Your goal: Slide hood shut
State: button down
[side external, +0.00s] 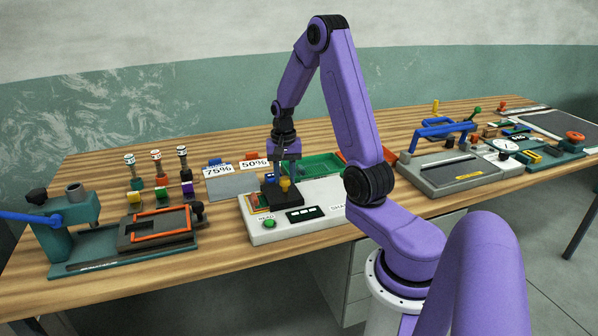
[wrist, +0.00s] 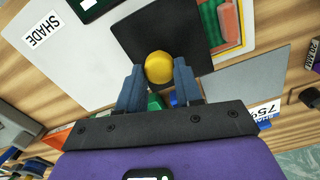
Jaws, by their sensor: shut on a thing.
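The hood is a dark plate with a yellow knob (side external: 285,185), lying on the white instrument (side external: 322,191) marked SHADE. In the wrist view the hood's dark plate (wrist: 140,30) lies beside a framed green and orange sample window (wrist: 228,22), which is at least partly uncovered. My gripper (side external: 277,180) is lowered over the hood from above. In the wrist view its two blue fingers (wrist: 158,76) stand on either side of the yellow knob (wrist: 158,63) and are shut on it. The rest of the hood's near side is hidden behind the fingers.
A green tray (side external: 313,164) and cards marked 75% (side external: 218,170) and 50% (side external: 254,163) lie behind the instrument. A teal press with a blue lever (side external: 70,218) stands at left. Grey fixtures (side external: 450,172) stand at right. A green button (side external: 269,223) sits on the instrument's front.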

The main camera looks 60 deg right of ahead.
aim_at(283, 178)
jog(key=shift+w+a, duration=0.25)
jog(key=c, duration=0.8)
grip_release()
jog(key=shift+o, duration=0.2)
jog(key=shift+d+r, duration=0.1)
jog(key=shift+r, duration=0.4)
notch_tip(283, 178, up, 17)
jog(key=shift+f, duration=0.2)
